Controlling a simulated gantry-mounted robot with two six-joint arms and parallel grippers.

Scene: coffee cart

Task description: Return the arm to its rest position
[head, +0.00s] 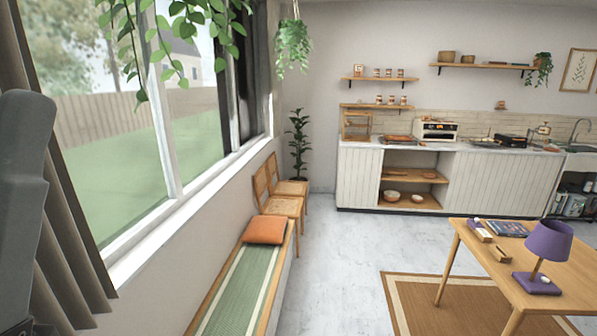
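A dark grey arm link of mine (22,190) stands upright at the left edge of the head view, in front of the curtain. Its lower end runs out of the frame at the bottom left. No gripper fingers show in this view. My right arm is not in view.
A window lines the left wall, above a bench (235,284) with an orange cushion (265,229). Wooden chairs (277,206) stand beyond it. A wooden table (543,262) with a purple lamp (548,241) is at right. White counters (357,180) line the back. Grey floor (335,270) is clear between.

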